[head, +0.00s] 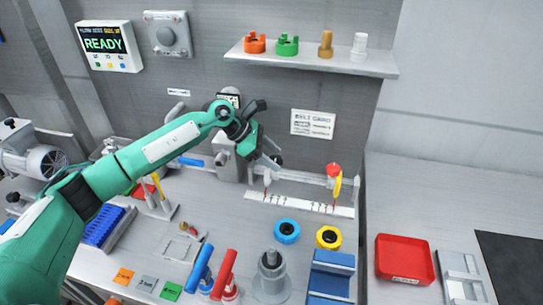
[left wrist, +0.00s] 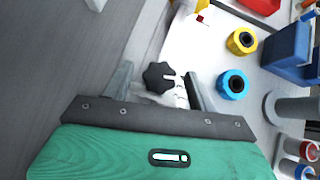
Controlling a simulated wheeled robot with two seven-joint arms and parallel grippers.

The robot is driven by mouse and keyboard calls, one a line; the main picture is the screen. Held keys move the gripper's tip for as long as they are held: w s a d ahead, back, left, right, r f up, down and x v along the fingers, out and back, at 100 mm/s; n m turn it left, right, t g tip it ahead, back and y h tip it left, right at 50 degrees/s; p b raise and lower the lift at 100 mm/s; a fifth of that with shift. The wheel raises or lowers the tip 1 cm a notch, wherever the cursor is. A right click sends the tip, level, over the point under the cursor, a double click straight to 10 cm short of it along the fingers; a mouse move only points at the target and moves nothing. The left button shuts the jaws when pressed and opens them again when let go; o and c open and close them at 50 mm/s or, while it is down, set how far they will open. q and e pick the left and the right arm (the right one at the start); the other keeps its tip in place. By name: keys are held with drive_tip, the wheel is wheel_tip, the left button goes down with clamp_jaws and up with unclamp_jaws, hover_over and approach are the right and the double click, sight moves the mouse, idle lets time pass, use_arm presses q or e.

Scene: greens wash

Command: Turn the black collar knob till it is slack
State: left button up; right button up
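The black collar knob (left wrist: 158,76) is a lobed star knob with a light mark, on a pale fitting in the left wrist view. My left gripper (head: 268,157) is open, its two grey fingers on either side of the knob. A gap shows between the knob and each finger. In the head view the gripper is beside a grey upright block (head: 229,160) at the back of the bench and largely hides the knob. My right gripper is not in view.
A ruled white strip (head: 300,203) with small posts lies just right of the gripper. A blue ring (head: 286,231) and a yellow ring (head: 328,237) lie in front. A shelf (head: 320,62) with coloured parts hangs above. A red tray (head: 404,259) stands at right.

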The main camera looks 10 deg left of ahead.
use_arm(q)
drive_tip(key=shift+a+r, duration=0.1)
drive_tip(key=shift+a, duration=0.05)
drive_tip(key=b+v, duration=0.3)
drive_tip(key=v, duration=1)
drive_tip(key=shift+r, duration=0.2)
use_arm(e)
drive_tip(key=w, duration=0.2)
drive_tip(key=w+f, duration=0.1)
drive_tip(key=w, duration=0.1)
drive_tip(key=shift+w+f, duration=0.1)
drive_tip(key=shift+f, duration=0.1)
use_arm(q)
drive_tip(key=shift+s+a, duration=0.1)
drive_tip(key=shift+s, duration=0.05)
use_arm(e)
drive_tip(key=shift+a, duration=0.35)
use_arm(q)
drive_tip(key=shift+s+f, duration=0.1)
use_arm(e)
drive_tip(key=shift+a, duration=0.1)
